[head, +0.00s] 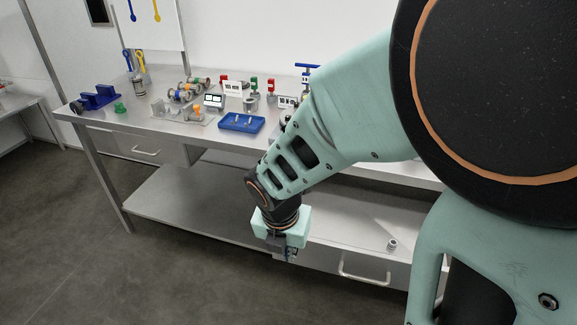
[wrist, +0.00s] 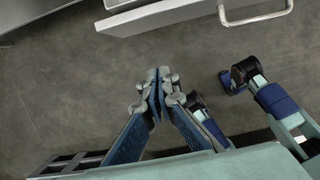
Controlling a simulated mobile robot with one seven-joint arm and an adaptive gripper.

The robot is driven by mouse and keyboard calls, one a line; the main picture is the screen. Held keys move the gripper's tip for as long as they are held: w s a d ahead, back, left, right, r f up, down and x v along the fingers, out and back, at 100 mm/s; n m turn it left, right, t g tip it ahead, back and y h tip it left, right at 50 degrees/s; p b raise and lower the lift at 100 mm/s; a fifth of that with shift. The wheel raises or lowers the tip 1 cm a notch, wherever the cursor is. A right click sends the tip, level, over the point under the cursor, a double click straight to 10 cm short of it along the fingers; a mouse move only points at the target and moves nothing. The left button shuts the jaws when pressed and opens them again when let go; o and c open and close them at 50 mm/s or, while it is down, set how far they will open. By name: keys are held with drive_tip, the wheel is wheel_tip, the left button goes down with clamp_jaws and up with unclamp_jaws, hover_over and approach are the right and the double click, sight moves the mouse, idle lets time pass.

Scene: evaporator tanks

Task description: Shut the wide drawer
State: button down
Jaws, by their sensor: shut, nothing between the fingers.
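The wide drawer (head: 330,263) is under the right part of the steel workbench. It stands pulled out, and its open inside shows with a small light cylindrical part (head: 392,243) in it. Its bar handle (head: 364,279) is on the front panel. My gripper (head: 291,258) points down at the left part of the drawer front, left of the handle. In the wrist view, my gripper (wrist: 158,78) has its fingertips together and empty over the floor. The drawer front (wrist: 165,14) and handle (wrist: 256,18) show at the top, apart from the fingertips in that picture.
A narrower drawer (head: 140,150) at the left looks shut. A lower shelf (head: 190,203) runs under the bench. The benchtop holds a blue tray (head: 241,123) and several small parts. The floor (head: 130,270) in front is clear. My arm hides part of the bench.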

drive_tip(key=w+d+f+b, duration=0.1)
drive_tip(key=w+d+f, duration=0.1)
drive_tip(key=w+f, duration=0.4)
drive_tip(key=shift+s+x, duration=0.35)
drive_tip(key=shift+x, duration=1.3)
drive_tip(key=shift+w+a+f, duration=0.1)
